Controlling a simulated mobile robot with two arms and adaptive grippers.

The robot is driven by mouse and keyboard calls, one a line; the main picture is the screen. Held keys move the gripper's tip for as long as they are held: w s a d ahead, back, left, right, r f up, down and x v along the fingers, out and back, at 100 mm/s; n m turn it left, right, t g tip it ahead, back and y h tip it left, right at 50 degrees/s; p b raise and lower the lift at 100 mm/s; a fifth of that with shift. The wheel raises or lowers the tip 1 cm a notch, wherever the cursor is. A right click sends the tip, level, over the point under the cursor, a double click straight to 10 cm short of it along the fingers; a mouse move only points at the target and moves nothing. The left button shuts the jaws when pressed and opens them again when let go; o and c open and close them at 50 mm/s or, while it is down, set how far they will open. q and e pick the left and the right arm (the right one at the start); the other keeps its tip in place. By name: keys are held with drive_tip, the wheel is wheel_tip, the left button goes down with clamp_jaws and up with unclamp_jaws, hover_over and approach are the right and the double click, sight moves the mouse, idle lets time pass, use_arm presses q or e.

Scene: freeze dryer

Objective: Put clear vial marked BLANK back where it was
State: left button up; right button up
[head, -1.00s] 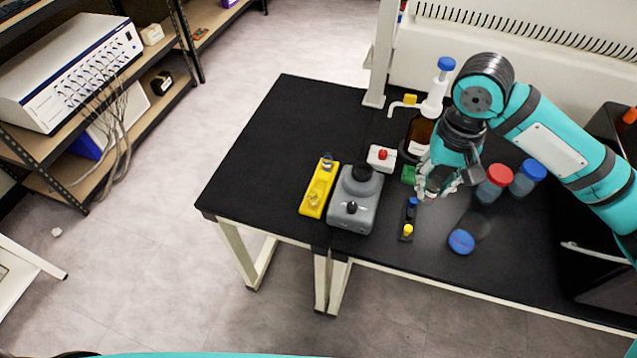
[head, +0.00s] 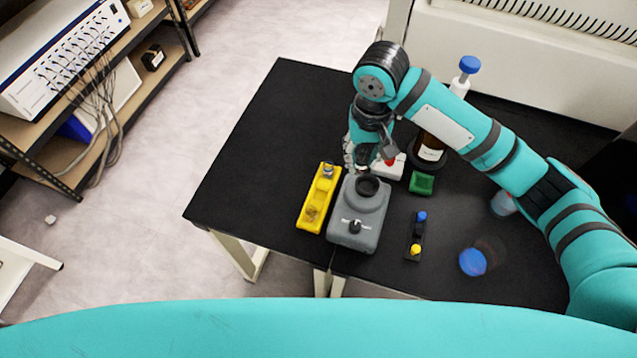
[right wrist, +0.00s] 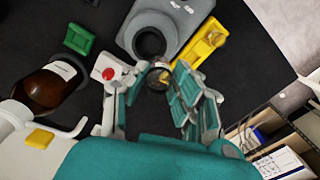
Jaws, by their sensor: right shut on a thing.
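My right gripper (head: 361,160) hangs over the black table, just behind the grey mixer. In the right wrist view its fingers (right wrist: 157,92) are closed around a small clear vial (right wrist: 158,76), whose marking I cannot read. In the head view the fingers and arm mostly hide that vial. The yellow rack (head: 317,204) stands left of the mixer; it also shows in the right wrist view (right wrist: 193,55). A clear vial-like piece (head: 328,170) shows at its far end. The held vial is close to that far end in the wrist view. My left gripper is not in view.
The grey mixer (head: 357,228) with its black cup stands right beside the rack. A white box with a red button (head: 388,168), a green block (head: 421,183), a brown bottle (head: 430,148) and a small black rack (head: 414,250) stand to the right. The table's left part is clear.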

drive_tip(key=w+a+f, duration=0.1)
drive_tip(key=a+f, duration=0.3)
drive_tip(key=a, duration=0.4)
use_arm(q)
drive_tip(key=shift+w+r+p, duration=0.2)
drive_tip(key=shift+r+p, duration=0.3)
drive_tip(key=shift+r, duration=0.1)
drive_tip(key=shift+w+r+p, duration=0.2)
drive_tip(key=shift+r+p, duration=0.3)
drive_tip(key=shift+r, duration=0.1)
use_arm(e)
drive_tip(key=shift+w+a+f, duration=0.1)
drive_tip(key=shift+a+f, duration=0.05)
drive_tip(key=shift+f, duration=4.7)
drive_tip(key=shift+f, duration=0.1)
drive_tip(key=o, duration=1)
drive_tip(key=shift+c, duration=0.2)
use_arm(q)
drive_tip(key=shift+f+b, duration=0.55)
use_arm(e)
wheel_tip(320, 180, up, 12)
